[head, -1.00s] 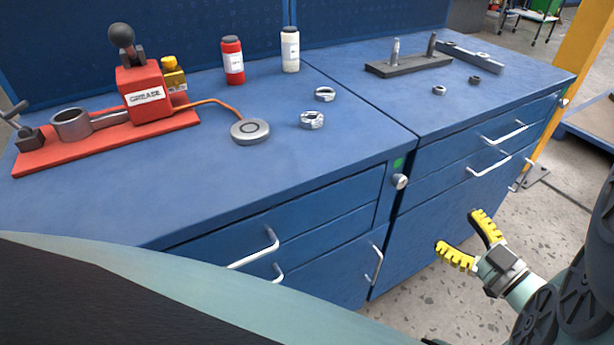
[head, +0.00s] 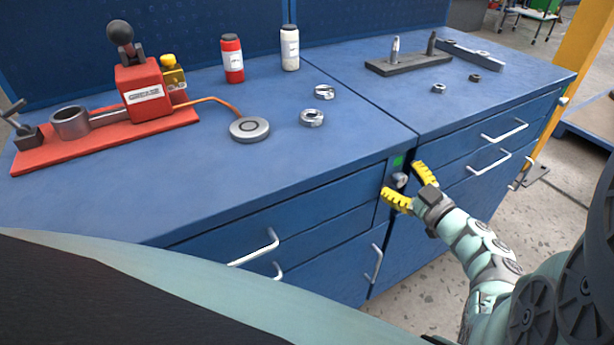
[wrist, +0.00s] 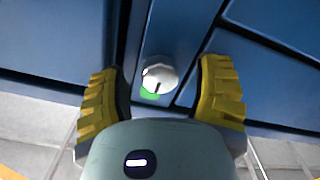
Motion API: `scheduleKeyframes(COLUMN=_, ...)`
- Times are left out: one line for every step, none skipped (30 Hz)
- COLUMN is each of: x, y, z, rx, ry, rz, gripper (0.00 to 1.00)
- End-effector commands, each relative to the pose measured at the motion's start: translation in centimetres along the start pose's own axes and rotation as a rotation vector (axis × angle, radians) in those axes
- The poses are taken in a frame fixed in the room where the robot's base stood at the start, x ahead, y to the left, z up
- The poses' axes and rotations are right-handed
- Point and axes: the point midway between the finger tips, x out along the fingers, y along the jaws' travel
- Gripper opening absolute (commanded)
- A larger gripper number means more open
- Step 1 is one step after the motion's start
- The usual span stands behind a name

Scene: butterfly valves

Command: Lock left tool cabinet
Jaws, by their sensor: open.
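The left tool cabinet (head: 320,225) is blue, with drawers and a door with silver handles. Its silver lock knob (head: 400,180) sits at the upper right corner of the front, just below a green mark (head: 398,161). In the wrist view the knob (wrist: 159,74) shows a dark slot, with green visible beside it. My gripper (head: 406,183) has yellow ribbed fingers and is open, one finger on either side of the knob in the picture. In the wrist view my gripper (wrist: 162,95) is empty, and the knob lies between and slightly beyond the fingertips. I cannot see contact.
The right cabinet (head: 470,180) adjoins, with its own silver handles (head: 504,132). A red grease tool (head: 145,90), bottles (head: 290,48) and metal rings (head: 312,118) stand on the top. Open floor (head: 420,285) lies in front.

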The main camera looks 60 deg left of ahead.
Motion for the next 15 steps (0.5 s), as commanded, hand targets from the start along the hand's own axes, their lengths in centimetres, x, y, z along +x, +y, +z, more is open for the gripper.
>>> scheduleKeyframes(x=0.24, y=-0.15, z=-0.06, rx=0.0, ry=0.002, rz=-0.004, gripper=0.64)
scheduleKeyframes(x=0.27, y=-0.16, z=-0.06, rx=0.0, ry=0.002, rz=-0.004, gripper=0.64)
scheduleKeyframes(x=0.29, y=-0.16, z=-0.06, rx=0.0, ry=0.002, rz=-0.004, gripper=0.64)
scheduleKeyframes(x=0.29, y=-0.16, z=-0.07, rx=0.0, ry=0.002, rz=-0.004, gripper=0.64)
scheduleKeyframes(x=0.28, y=-0.16, z=-0.07, rx=0.0, ry=0.002, rz=-0.004, gripper=0.64)
scheduleKeyframes(x=0.27, y=-0.15, z=-0.07, rx=0.0, ry=0.002, rz=-0.004, gripper=0.64)
scheduleKeyframes(x=0.27, y=-0.15, z=-0.08, rx=0.0, ry=0.002, rz=-0.004, gripper=0.64)
scheduleKeyframes(x=0.26, y=-0.15, z=-0.08, rx=0.0, ry=0.002, rz=-0.004, gripper=0.64)
scheduleKeyframes(x=0.26, y=-0.15, z=-0.08, rx=0.0, ry=0.002, rz=-0.004, gripper=0.67)
scheduleKeyframes(x=0.25, y=-0.14, z=-0.08, rx=0.0, ry=0.002, rz=-0.003, gripper=0.64)
scheduleKeyframes(x=0.25, y=-0.13, z=-0.08, rx=0.0, ry=0.002, rz=-0.003, gripper=0.61)
scheduleKeyframes(x=0.25, y=-0.13, z=-0.08, rx=0.0, ry=0.002, rz=-0.003, gripper=0.56)
scheduleKeyframes(x=0.24, y=-0.12, z=-0.08, rx=0.0, ry=0.002, rz=-0.003, gripper=0.53)
scheduleKeyframes(x=0.24, y=-0.13, z=-0.08, rx=0.0, ry=0.002, rz=-0.003, gripper=0.5)
scheduleKeyframes(x=0.23, y=-0.12, z=-0.08, rx=0.0, ry=0.002, rz=-0.003, gripper=0.46)
